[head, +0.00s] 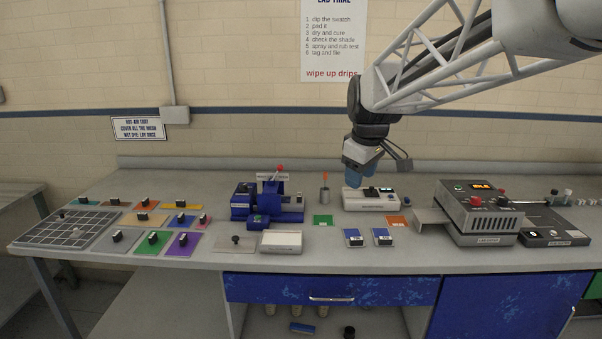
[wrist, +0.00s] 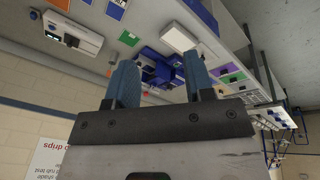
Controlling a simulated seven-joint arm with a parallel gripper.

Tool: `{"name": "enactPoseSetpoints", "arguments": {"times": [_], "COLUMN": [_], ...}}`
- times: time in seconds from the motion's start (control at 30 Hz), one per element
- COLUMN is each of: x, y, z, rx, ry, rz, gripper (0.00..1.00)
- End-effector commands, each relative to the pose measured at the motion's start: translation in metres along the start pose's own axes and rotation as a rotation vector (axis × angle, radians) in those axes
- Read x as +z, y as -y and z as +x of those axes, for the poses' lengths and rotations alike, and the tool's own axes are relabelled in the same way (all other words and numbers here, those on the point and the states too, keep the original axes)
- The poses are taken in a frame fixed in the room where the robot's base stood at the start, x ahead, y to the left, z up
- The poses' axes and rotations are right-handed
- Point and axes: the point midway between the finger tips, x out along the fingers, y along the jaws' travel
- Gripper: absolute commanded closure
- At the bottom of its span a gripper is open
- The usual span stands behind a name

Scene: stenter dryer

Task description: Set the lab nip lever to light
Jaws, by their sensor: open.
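The lab nip is a blue machine (head: 266,203) on the bench, left of centre in the head view. Its lever has a red knob (head: 280,168) and stands up behind a small label plate (head: 272,177); the plate's wording is too small to read surely. My gripper (head: 357,179) is to the right of the blue machine, above a white instrument, apart from the lever. In the wrist view my gripper (wrist: 160,78) shows two blue fingers spread apart with nothing held. The blue machine (wrist: 180,60) shows beyond and between them; the lever cannot be made out there.
A metal cup with an orange-tipped tool (head: 325,193) stands between the machine and the white instrument (head: 371,200). A grey heated unit (head: 484,215) is at right. Coloured swatches (head: 182,244) and a grid board (head: 68,230) lie at left. Air above the bench is clear.

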Motion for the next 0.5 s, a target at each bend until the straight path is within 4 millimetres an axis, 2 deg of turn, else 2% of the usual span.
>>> {"name": "enactPoseSetpoints", "arguments": {"times": [0.03, 0.5], "x": [-0.012, -0.116], "y": [-0.007, -0.062], "z": [0.004, 0.034], "rx": [-0.003, -0.012], "ry": [0.0, -0.021], "rz": [-0.028, -0.325], "gripper": [0.52, 0.52]}}
